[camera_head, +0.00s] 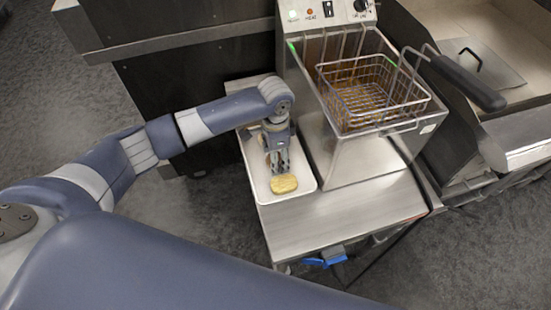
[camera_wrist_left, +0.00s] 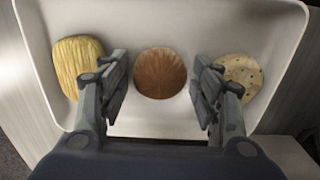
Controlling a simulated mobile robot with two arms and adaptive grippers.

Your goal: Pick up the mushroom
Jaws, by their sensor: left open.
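A round brown thing with fine radial lines, which looks like the mushroom cap (camera_wrist_left: 161,73), lies on a white tray (camera_wrist_left: 140,20) in the left wrist view. My left gripper (camera_wrist_left: 163,85) is open and empty, its two fingers on either side of the mushroom with gaps between. In the head view my left gripper (camera_head: 279,168) points down over the tray (camera_head: 300,165) and mostly hides the mushroom. My right gripper is not in view.
A yellow ridged piece of food (camera_wrist_left: 78,65) lies left of the mushroom, and a pale speckled round piece (camera_wrist_left: 240,75) lies right, close to the fingers. A fryer (camera_head: 350,155) with a wire basket (camera_head: 370,95) stands right of the tray. The steel counter (camera_head: 345,215) is bare in front.

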